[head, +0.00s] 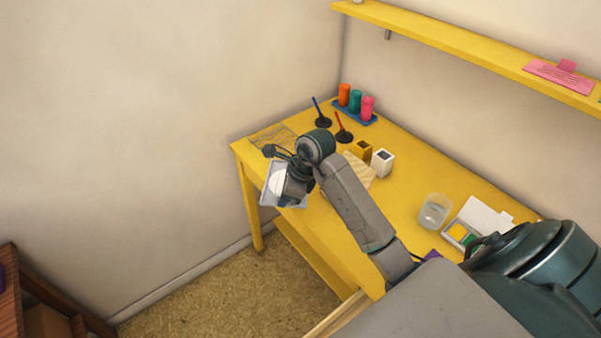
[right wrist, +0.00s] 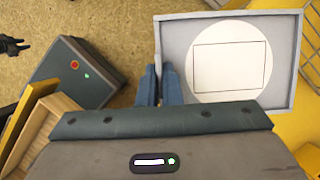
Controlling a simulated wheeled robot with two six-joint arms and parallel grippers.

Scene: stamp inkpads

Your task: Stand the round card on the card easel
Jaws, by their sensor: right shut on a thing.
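The round white card (head: 277,184) lies flat on a grey square tray (head: 270,201). In the right wrist view the card (right wrist: 228,32) carries a thin rectangle outline, and the tray (right wrist: 282,96) has a raised rim around it. My right gripper (head: 283,190) is at the tray's edge, off the desk's left front side. In the right wrist view its blue fingers (right wrist: 161,85) are shut on the tray's left rim. A dark shape at the upper left of that view may be my left gripper (right wrist: 12,46); its jaws are unclear. I cannot pick out the card easel for certain.
The yellow desk (head: 405,203) holds stamps in a blue rack (head: 363,119), two brushes or pens on dark bases, two small boxes (head: 382,163), a clear cup (head: 434,211) and an open inkpad (head: 460,234). A yellow shelf (head: 450,47) above carries a pink item (head: 560,76).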

